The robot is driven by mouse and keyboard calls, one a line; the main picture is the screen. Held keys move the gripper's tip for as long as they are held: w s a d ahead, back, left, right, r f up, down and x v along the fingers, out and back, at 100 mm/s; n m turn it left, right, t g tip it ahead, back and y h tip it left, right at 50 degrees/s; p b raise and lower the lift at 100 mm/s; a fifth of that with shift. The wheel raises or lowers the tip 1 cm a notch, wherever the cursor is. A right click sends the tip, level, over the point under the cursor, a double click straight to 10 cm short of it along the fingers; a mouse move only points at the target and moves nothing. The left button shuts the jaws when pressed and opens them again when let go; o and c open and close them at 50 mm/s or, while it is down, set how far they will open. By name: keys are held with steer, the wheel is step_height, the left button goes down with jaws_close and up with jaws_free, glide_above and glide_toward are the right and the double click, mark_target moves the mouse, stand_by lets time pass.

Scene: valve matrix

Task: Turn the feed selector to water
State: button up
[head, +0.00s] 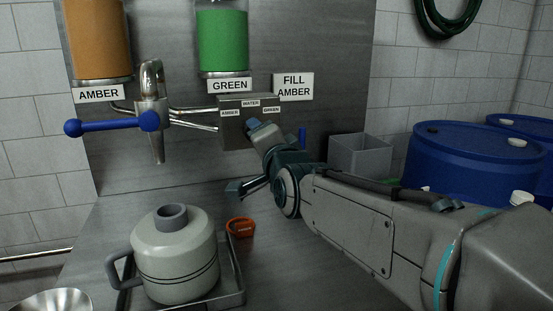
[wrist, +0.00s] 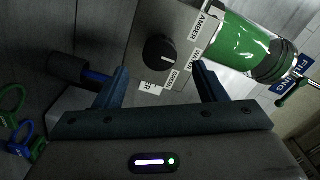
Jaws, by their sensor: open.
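The feed selector is a grey box (head: 235,132) on the steel panel, with AMBER, WATER and GREEN labels along its top. Its round black knob (wrist: 160,53) shows in the wrist view; in the head view my gripper hides it. The WATER label (wrist: 193,58) is the middle one. A pale pointer mark shows on the knob, but I cannot tell surely which label it faces. My gripper (wrist: 161,70) is open and empty, facing the box, with the knob framed between and beyond its fingers. In the head view, my gripper (head: 246,158) is just in front of and below the box.
A tap with a blue lever (head: 112,123) stands left of the box, joined by pipes. AMBER (head: 100,38) and GREEN (head: 223,40) tanks hang above. A lidded jug (head: 175,255) stands on a tray below. Blue drums (head: 475,155) and a grey bin (head: 361,155) are right.

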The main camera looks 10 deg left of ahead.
steer(key=v, duration=0.8)
steer(key=shift+a, duration=0.1)
